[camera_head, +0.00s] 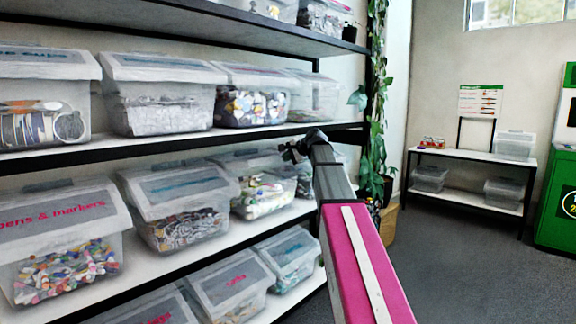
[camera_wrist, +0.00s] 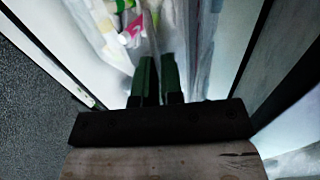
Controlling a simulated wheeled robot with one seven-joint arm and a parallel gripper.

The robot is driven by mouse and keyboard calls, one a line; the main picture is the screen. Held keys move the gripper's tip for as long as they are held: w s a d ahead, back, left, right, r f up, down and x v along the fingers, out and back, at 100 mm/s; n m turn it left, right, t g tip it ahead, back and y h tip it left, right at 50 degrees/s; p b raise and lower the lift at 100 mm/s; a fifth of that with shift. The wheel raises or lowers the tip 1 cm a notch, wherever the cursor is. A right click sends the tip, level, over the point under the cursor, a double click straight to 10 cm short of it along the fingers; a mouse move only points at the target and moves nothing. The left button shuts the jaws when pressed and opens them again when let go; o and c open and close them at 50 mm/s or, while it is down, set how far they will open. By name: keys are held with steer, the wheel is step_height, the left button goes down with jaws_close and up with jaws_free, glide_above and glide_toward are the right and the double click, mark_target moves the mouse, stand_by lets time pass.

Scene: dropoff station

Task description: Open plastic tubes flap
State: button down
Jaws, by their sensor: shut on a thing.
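My gripper (camera_head: 290,152) is at the middle shelf, by the front of a clear bin (camera_head: 262,197) with white and coloured pieces in it. In the wrist view my gripper (camera_wrist: 158,78) has its two green fingers close together, with a thin gap, against clear plastic of a bin (camera_wrist: 188,35). White, pink and green pieces show behind that plastic. The fingers are shut on a thin part, which looks like the bin's flap, but its edge is hard to make out. I cannot read a label on this bin. My arm hides part of the shelf to its right.
More lidded clear bins stand on the shelves, including pens & markers (camera_head: 70,245) at left. A hanging plant (camera_head: 377,120) is beyond the shelf end. A low table (camera_head: 470,158) and green machine (camera_head: 556,210) stand at right. The grey floor (camera_head: 450,265) between is clear.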

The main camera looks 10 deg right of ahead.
steer(key=shift+w+a+r, duration=0.1)
steer(key=shift+r, duration=0.45)
steer(key=c, duration=1.3)
jaws_free()
steer(key=v, duration=1)
steer(key=shift+s+d+r, duration=0.15)
steer(key=shift+s+d, duration=0.1)
